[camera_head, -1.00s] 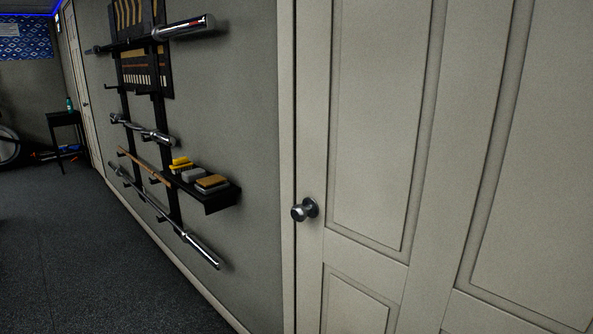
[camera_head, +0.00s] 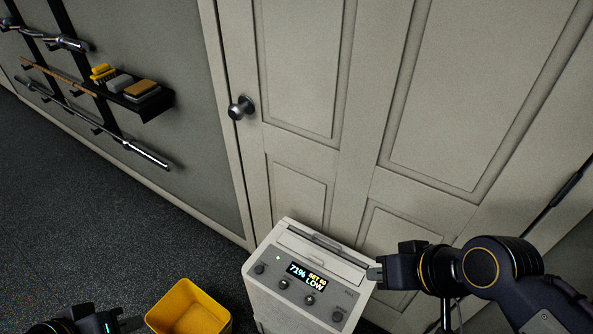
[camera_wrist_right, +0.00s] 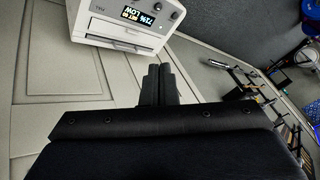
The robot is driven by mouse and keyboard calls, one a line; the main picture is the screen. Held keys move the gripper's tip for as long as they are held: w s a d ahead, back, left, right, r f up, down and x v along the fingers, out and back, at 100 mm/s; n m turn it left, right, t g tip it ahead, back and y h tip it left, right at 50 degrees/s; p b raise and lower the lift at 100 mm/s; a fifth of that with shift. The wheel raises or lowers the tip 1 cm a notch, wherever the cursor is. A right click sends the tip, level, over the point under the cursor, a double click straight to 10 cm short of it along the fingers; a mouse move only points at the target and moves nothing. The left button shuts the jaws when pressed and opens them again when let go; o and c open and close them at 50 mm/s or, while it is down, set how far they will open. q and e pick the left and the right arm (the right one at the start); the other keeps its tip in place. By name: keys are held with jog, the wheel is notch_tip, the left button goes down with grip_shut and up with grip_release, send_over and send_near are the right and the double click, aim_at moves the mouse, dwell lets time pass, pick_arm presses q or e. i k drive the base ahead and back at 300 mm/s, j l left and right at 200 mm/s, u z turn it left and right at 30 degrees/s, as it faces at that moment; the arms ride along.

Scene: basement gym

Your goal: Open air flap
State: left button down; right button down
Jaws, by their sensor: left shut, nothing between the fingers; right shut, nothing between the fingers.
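A white dehumidifier-like unit (camera_head: 318,282) stands in front of the door in the head view. Its display reads 71% and LOW. The air flap (camera_head: 326,247) is the panel on top, behind the display; it looks flat, with a dark strip along its back edge. My right gripper (camera_head: 375,273) is shut and empty beside the unit's upper right edge; contact cannot be told. The wrist view shows the unit (camera_wrist_right: 128,22) beyond my shut right fingers (camera_wrist_right: 159,80). My left gripper (camera_head: 130,322) is at the bottom left edge, shut and partly cut off.
A yellow bin (camera_head: 188,308) stands on the floor left of the unit. A panelled door (camera_head: 300,60) with a round knob (camera_head: 241,108) is behind. A wall rack with bars and a small shelf (camera_head: 140,101) is at upper left. The dark floor (camera_head: 70,200) at left is clear.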

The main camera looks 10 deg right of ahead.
aim_at(343, 271)
jog(key=j+z, duration=0.45)
jog(key=k+j+z, duration=0.15)
jog(key=z, duration=0.3)
